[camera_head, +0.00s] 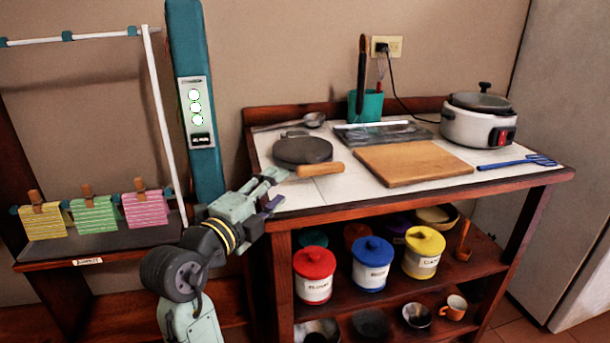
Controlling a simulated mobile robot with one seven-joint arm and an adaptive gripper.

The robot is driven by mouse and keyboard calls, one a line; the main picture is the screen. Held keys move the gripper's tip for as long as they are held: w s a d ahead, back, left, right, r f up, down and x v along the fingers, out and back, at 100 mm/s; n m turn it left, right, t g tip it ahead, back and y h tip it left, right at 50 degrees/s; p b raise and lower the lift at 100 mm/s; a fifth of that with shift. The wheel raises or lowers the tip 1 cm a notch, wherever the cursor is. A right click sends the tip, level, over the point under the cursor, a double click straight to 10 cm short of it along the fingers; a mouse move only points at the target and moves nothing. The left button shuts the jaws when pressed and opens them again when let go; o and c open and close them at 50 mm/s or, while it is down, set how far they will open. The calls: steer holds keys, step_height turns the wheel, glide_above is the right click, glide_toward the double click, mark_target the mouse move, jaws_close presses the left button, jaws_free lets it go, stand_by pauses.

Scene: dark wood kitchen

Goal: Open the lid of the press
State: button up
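The press (302,150) is dark and round, and lies flat on the left part of the tabletop with its lid down. A light wooden handle (322,169) sticks out at its front right. My gripper (277,189) is at the table's front left edge, just left of and in front of the handle. Its two fingers look spread apart with nothing between them. The upper finger is close to the handle's left end in the picture; I cannot tell whether they touch. The inside of the press is hidden.
A wooden board (412,163) lies right of the press, with a dark tray (382,134) behind it. A teal utensil holder (366,106) and a white cooker (479,120) stand at the back. A ladle (314,119) lies behind the press. Canisters fill the shelf below.

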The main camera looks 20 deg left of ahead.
mark_target(301, 174)
steer(key=shift+w+d+f+m+h, duration=0.2)
steer(key=shift+d+f+m+h, duration=0.05)
steer(key=shift+d+m+h, duration=0.05)
steer(key=w+p, duration=0.1)
steer(key=w, duration=0.2)
steer(key=w+d+p, duration=0.1)
steer(key=w, duration=0.2)
steer(key=w+p, duration=0.1)
steer(key=w, duration=0.2)
steer(key=shift+d+r, duration=0.1)
steer(key=shift+d, duration=0.3)
steer(key=shift+w+d, duration=0.1)
steer(key=shift+w, duration=0.55)
steer(key=shift+c, duration=0.4)
jaws_close()
